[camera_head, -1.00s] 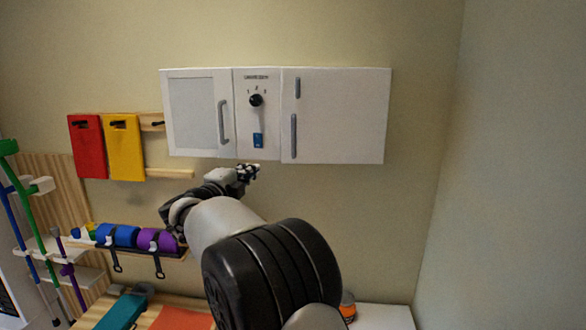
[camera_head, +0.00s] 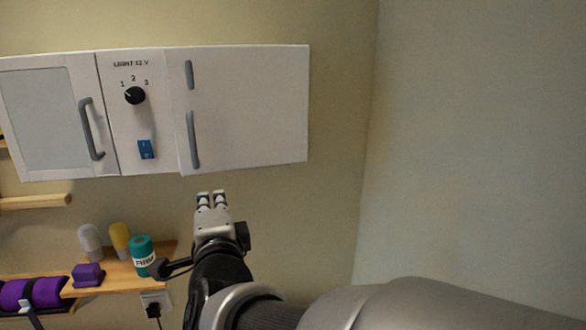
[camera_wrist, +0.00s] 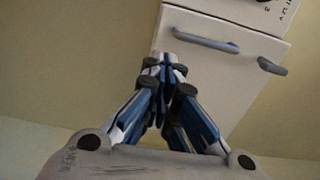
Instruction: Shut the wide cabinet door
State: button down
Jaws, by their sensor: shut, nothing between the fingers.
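The wide cabinet door (camera_head: 255,110) is the white panel at the right of the wall cabinet. A long grey handle (camera_head: 193,140) and a shorter grey handle (camera_head: 189,74) are near its left edge. That edge looks slightly proud of the control panel; I cannot tell exactly how far the door stands open. My gripper (camera_head: 211,198) is shut and empty, just below the door's lower edge in the head view, pointing up. In the wrist view, the closed fingers (camera_wrist: 168,62) are in front of part of the white door (camera_wrist: 235,85); its long handle (camera_wrist: 205,41) lies beyond them.
The control panel (camera_head: 143,118) has a dial (camera_head: 135,95) and a blue switch (camera_head: 146,149). A narrow door (camera_head: 45,125) is at the left. Below, a wooden shelf (camera_head: 120,277) holds bottles and a teal can (camera_head: 142,252). The wall at the right is bare.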

aim_at(208, 167)
jog(key=p+x, duration=0.3)
jog(key=x, duration=0.9)
jog(key=shift+w+a+f, duration=0.1)
jog(key=shift+w, duration=0.25)
jog(key=shift+w+a+f+b, duration=0.15)
jog(key=shift+w+b, duration=0.2)
jog(key=shift+b, duration=0.25)
jog(key=shift+w+a+f+b, duration=0.15)
jog(key=shift+w+b, duration=0.2)
jog(key=shift+b, duration=0.2)
jog(key=shift+b+x, duration=0.6)
jog(key=shift+x, duration=0.2)
jog(key=shift+s+r, duration=0.1)
jog(key=shift+r, duration=0.4)
jog(key=shift+r, duration=0.1)
